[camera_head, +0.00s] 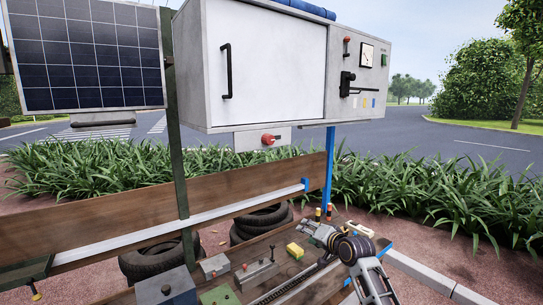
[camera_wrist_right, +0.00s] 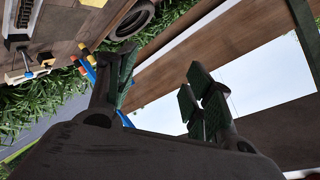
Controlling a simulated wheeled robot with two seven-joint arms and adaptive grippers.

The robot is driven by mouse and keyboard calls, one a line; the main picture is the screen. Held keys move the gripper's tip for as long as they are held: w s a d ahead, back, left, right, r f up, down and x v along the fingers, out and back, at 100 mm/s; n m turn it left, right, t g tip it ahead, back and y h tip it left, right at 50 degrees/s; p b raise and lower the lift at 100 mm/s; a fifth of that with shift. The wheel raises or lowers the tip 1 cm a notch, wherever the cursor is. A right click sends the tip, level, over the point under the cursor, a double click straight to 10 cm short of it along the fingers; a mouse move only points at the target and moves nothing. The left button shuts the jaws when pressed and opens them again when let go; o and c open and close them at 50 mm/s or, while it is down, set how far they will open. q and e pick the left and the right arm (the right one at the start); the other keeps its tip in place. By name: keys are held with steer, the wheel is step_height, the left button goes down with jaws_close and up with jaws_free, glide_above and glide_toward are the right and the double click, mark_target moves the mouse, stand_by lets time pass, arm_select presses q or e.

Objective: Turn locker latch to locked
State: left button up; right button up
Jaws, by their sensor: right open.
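The locker is a grey box with a white door (camera_head: 266,72) and a black bar handle (camera_head: 226,71); the door looks shut. A red knob (camera_head: 269,139) sits on a plate under the locker. I cannot tell for certain which of these is the latch. My right gripper (camera_head: 312,230) is low over the cart bed, below and apart from the locker. Its fingers stand open and empty in the wrist view (camera_wrist_right: 160,92). My left gripper is not in view.
A solar panel (camera_head: 87,55) stands at the left beside a dark green post (camera_head: 180,140). A blue post (camera_head: 329,165) rises right of the red knob. The cart bed holds a yellow block (camera_head: 295,251), a grey box (camera_head: 166,288) and several small fittings. Tyres (camera_head: 262,219) lie behind.

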steer(key=s+a+r+t+y, duration=0.1)
steer(key=s+a+r, duration=0.1)
steer(key=r, duration=0.7)
steer(key=s+a+r+y, duration=0.1)
steer(key=s+r, duration=0.1)
steer(key=r, duration=0.8)
steer(key=n+y+p, duration=0.2)
steer(key=y, duration=0.1)
glide_toward(271, 141)
steer(key=v, duration=0.4)
steer(key=shift+s+a+f+t, duration=0.1)
steer(key=shift+s+t, duration=0.1)
steer(key=shift+t, duration=0.1)
steer(key=shift+w+a, duration=0.1)
steer(key=shift+w, duration=0.05)
steer(key=shift+p+x, duration=1.9)
steer(key=shift+x, duration=4.9)
steer(key=shift+f, duration=0.1)
steer(key=c, duration=1)
steer(key=shift+c, duration=0.2)
